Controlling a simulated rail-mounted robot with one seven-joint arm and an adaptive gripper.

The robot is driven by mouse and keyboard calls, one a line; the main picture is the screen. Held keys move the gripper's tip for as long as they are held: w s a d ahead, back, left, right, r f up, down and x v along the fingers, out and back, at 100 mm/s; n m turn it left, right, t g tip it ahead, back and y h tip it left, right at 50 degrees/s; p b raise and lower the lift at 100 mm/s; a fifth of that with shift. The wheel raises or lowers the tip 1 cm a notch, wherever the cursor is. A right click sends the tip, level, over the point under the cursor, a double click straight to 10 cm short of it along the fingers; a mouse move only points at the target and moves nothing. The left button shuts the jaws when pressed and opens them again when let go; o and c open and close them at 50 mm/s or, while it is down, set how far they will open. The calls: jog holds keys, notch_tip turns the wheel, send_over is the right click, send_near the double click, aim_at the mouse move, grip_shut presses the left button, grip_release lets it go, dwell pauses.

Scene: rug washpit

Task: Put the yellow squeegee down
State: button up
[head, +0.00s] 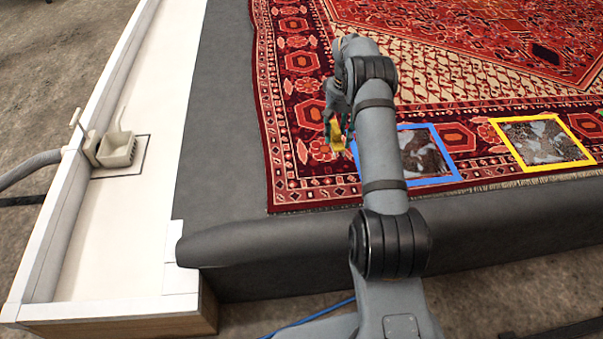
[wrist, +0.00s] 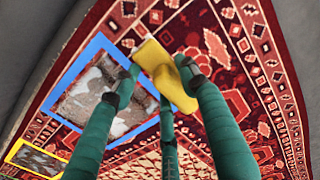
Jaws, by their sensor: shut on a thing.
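The yellow squeegee (wrist: 166,76) is between the green fingers of my gripper (wrist: 160,70) in the wrist view, and the gripper is shut on it. In the head view the squeegee (head: 333,135) hangs below my gripper (head: 338,118), over the patterned border of the red rug (head: 290,95), just left of a blue square frame (head: 440,178). I cannot tell whether the squeegee touches the rug. Part of it is hidden by the fingers.
A yellow square frame (head: 583,148) lies on the rug to the right; both frames surround greyish, soiled-looking patches. A white trough (head: 120,215) runs along the left, with a small beige container (head: 117,150) in it. The dark grey margin (head: 222,130) beside the rug is clear.

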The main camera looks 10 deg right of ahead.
jog(key=a+f+b, duration=0.2)
jog(key=a, duration=0.1)
jog(key=a+f+b, duration=0.1)
jog(key=a+f, duration=0.1)
jog(key=a, duration=0.2)
jog(key=s+a+f+b, duration=0.1)
jog(key=a+f+b, duration=0.1)
jog(key=a+f, duration=0.1)
jog(key=shift+s+a+f+b, duration=0.1)
jog(key=shift+a+b, duration=0.25)
jog(key=shift+a, duration=0.2)
jog(key=f+b, duration=0.1)
jog(key=f, duration=0.2)
jog(key=shift+a, duration=0.2)
jog(key=shift+f, duration=0.2)
jog(key=o, duration=0.7)
jog(key=shift+a+f, duration=0.1)
jog(key=shift+o, duration=1.4)
jog(key=shift+o, duration=0.2)
